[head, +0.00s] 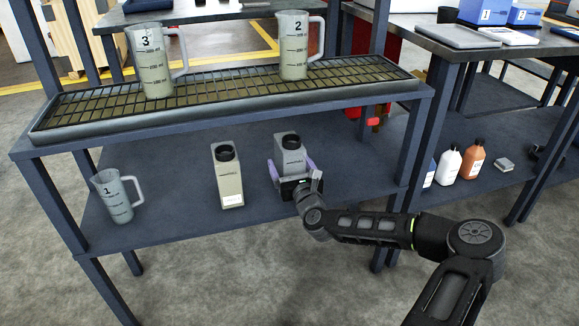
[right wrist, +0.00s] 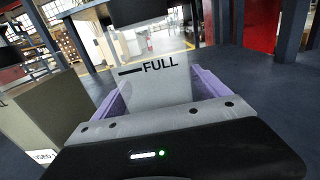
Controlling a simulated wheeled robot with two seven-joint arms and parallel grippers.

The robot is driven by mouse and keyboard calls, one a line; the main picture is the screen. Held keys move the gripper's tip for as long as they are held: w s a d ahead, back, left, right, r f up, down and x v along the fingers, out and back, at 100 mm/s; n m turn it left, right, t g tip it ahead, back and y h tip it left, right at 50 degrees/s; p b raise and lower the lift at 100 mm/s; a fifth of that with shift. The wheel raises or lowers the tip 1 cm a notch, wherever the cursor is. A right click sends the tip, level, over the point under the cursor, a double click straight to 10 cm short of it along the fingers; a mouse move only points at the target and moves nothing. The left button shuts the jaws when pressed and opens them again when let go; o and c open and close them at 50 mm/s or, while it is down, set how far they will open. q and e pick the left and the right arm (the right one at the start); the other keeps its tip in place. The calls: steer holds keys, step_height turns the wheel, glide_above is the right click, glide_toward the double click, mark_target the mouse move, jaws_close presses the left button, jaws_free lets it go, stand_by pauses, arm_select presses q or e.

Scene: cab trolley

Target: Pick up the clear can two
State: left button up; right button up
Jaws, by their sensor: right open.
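Two cans stand upright on the lower shelf. The right one, a clear greyish can (head: 290,154) with a dark round cap, also fills the middle of the right wrist view (right wrist: 158,85), where it carries a FULL line. Its number is not visible. My right gripper (head: 293,174) is open, with one purple finger on each side of this can; whether they touch it is hard to tell. The other can (head: 228,180) is beige with a white label and stands to the left; it also shows in the right wrist view (right wrist: 42,125). My left gripper is not in view.
Jugs 3 (head: 155,72) and 2 (head: 294,52) stand on the grated tray (head: 215,118) above; jug 1 (head: 116,198) is at the lower shelf's left. The lower shelf (head: 180,220) has free room between. At right, several bottles (head: 473,160) stand on another shelf.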

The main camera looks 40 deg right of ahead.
stand_by(0.5)
jaws_close()
stand_by(0.8)
